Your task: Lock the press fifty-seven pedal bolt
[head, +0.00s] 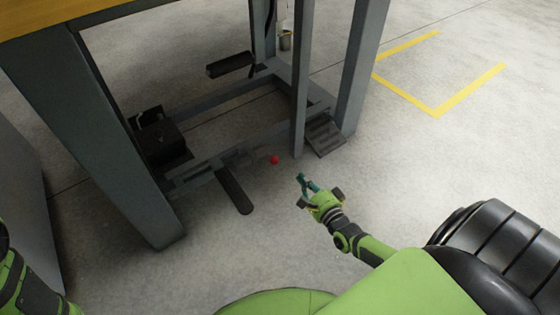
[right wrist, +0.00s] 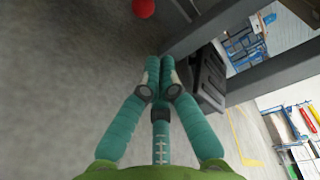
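A small red knob (head: 274,160), which looks like the bolt's handle, sits at the low front bar of the press frame, right of a long black pedal (head: 234,190). In the right wrist view the red knob (right wrist: 143,8) is at the top edge, beyond the fingertips. My right gripper (head: 301,178) is low over the floor, to the right of the knob and apart from it. In the right wrist view its teal fingers (right wrist: 161,66) come together with nothing between them. The bolt's shaft is too small to make out. My left gripper is out of view.
Grey frame legs (head: 302,80) stand close to my right gripper, with a ribbed dark foot plate (head: 323,134) behind it. A black roller-like bar (head: 230,64) and a dark box (head: 160,137) are inside the frame. The floor at the right is open, with yellow marking (head: 436,110).

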